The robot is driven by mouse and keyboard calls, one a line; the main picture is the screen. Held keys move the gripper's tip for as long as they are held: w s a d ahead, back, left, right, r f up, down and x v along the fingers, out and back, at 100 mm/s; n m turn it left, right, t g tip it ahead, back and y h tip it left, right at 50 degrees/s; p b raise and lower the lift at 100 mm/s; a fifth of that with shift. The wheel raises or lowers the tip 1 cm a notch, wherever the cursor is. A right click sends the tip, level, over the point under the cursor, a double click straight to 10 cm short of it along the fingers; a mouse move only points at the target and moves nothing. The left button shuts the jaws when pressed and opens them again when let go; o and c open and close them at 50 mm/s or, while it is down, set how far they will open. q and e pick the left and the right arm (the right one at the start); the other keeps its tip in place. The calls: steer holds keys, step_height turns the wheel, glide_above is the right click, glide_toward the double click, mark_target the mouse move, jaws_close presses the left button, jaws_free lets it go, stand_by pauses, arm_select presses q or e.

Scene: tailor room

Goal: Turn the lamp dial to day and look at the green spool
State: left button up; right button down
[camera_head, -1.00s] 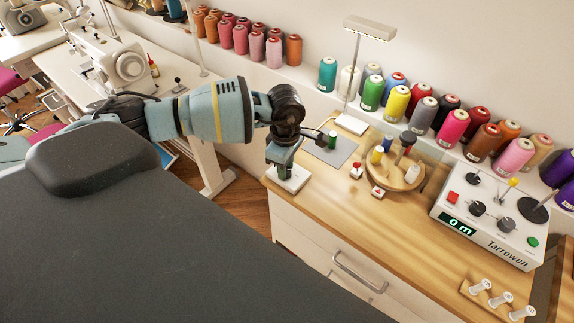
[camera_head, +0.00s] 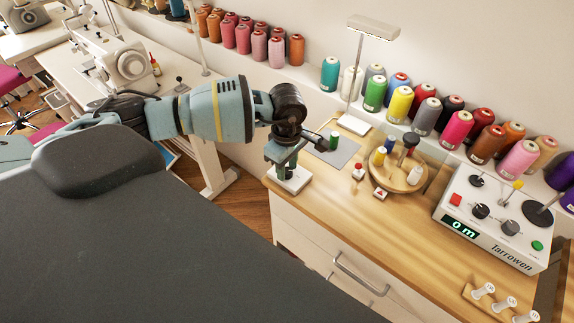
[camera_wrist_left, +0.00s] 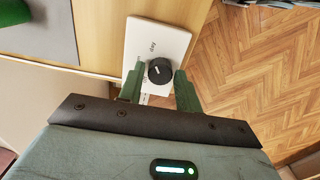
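The lamp dial is a black knob (camera_wrist_left: 160,70) on a small white box (camera_wrist_left: 158,42) marked "day"; the box (camera_head: 292,183) also shows at the table's left corner. My left gripper (camera_head: 287,168) points down over it. In the left wrist view its green fingers (camera_wrist_left: 159,76) stand apart on either side of the knob; I cannot tell whether they touch it. The green spool (camera_head: 334,140) stands upright on a grey mat (camera_head: 343,153), right of the gripper. The white lamp (camera_head: 373,27) stands behind it. My right gripper is out of view.
A round wooden tray (camera_head: 400,186) with small spools is right of the mat. A white control box (camera_head: 495,215) reading "0 m" stands farther right. Several large thread cones line the shelf behind. The table's middle front is clear.

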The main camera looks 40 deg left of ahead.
mark_target(287, 170)
arm_select(q)
steer(key=shift+o, duration=1.3)
steer(key=shift+r, duration=0.1)
step_height(287, 170, up, 8)
steer(key=shift+f, duration=0.2)
